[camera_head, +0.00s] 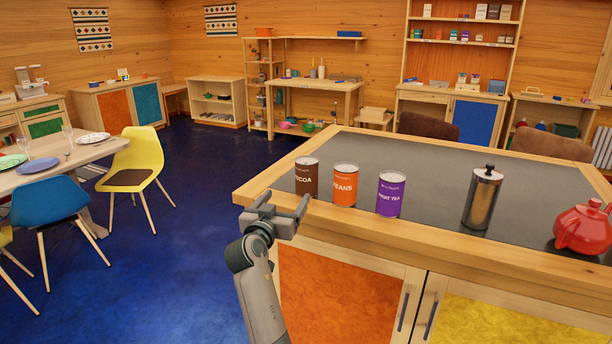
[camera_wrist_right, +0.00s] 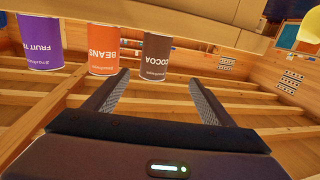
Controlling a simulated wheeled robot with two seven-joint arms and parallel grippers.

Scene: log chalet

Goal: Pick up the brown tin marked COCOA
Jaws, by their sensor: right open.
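The brown tin marked COCOA (camera_head: 307,178) stands upright near the left front corner of the counter, leftmost in a row of tins. In the right wrist view the brown tin (camera_wrist_right: 155,57) shows just beyond the fingertips, a little left of the middle between them. My right gripper (camera_head: 285,205) is at the counter's front left edge, in front of the tin and apart from it. It is open, and in the right wrist view nothing is between its fingers (camera_wrist_right: 161,85). My left gripper is not in view.
An orange BEANS tin (camera_head: 345,186) stands close right of the brown tin, then a purple FRUIT TEA tin (camera_head: 390,195). Farther right are a metal canister (camera_head: 482,198) and a red teapot (camera_head: 583,228). The counter's wooden rim (camera_head: 440,252) runs along the front. The dark countertop behind the tins is clear.

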